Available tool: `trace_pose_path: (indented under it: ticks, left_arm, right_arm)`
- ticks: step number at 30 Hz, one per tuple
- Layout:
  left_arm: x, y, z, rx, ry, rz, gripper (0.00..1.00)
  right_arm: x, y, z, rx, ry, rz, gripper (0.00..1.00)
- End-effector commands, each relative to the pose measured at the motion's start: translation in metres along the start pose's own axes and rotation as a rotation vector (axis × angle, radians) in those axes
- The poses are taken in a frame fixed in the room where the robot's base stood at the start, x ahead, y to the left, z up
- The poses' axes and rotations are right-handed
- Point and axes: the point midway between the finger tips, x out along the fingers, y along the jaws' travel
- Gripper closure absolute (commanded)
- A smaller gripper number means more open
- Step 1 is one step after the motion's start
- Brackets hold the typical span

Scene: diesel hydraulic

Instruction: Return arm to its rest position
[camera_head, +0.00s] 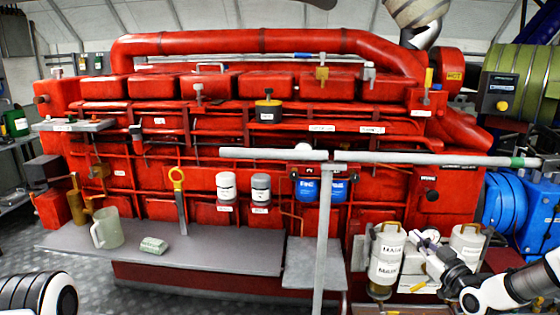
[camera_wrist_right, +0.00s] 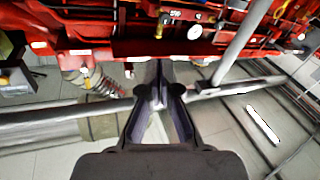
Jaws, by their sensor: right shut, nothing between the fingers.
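My right arm comes in from the lower right in the head view. Its right gripper (camera_head: 428,250) is in front of the engine's lower right part, close to the white labelled canisters. In the right wrist view the gripper's dark fingers (camera_wrist_right: 158,88) come together at the tips with nothing between them. Part of my left arm shows at the lower left corner of the head view, but its gripper is out of the picture.
A large red engine (camera_head: 385,187) fills the middle. A grey rail (camera_head: 400,158) on an upright post stands before it. A grey ledge (camera_head: 215,255) bears a mug (camera_head: 107,229) and a small pale green object (camera_head: 153,245). White canisters (camera_head: 386,255) stand near my right gripper.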

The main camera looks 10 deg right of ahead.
Motion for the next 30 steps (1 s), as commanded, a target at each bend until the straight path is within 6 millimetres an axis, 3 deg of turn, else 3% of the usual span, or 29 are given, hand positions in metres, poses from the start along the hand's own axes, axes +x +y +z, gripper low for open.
trace_pose_path:
  ticks: [1,3,8,11,16,21,24,27,30]
  left_arm:
    - [-0.007,0.0,0.0,0.0,0.0,0.0,0.6]
    - [-0.011,0.0,0.0,0.0,0.0,0.0,0.6]
    - [-0.021,0.0,0.0,0.0,0.0,0.0,0.6]
    - [-0.026,0.0,0.0,0.0,0.0,0.0,0.6]
    - [-0.035,0.0,0.0,0.0,0.0,0.0,0.6]
    - [-0.041,0.0,0.0,0.0,0.0,0.0,0.6]
    - [-0.041,0.0,0.0,0.0,0.0,0.0,0.6]
    - [-0.04,0.0,0.0,0.0,0.0,0.0,0.6]
    - [-0.04,0.0,0.0,0.0,0.0,0.0,0.6]
  right_arm:
    - [0.0,-0.033,0.016,0.002,-0.072,-0.06,1.0]
    - [-0.006,-0.076,0.043,0.016,-0.175,-0.127,1.0]
    - [-0.045,-0.169,0.104,0.058,-0.428,-0.263,1.0]
    - [-0.085,-0.22,0.139,0.086,-0.598,-0.33,1.0]
    - [-0.177,-0.29,0.184,0.126,-0.911,-0.409,1.0]
    - [-0.29,-0.33,0.205,0.149,-1.259,-0.409,1.0]
    - [-0.348,-0.33,0.202,0.168,-1.451,-0.33,1.0]
    - [-0.382,-0.318,0.197,0.225,-1.583,-0.195,1.0]
    - [-0.392,-0.313,0.197,0.276,-1.638,-0.105,1.0]
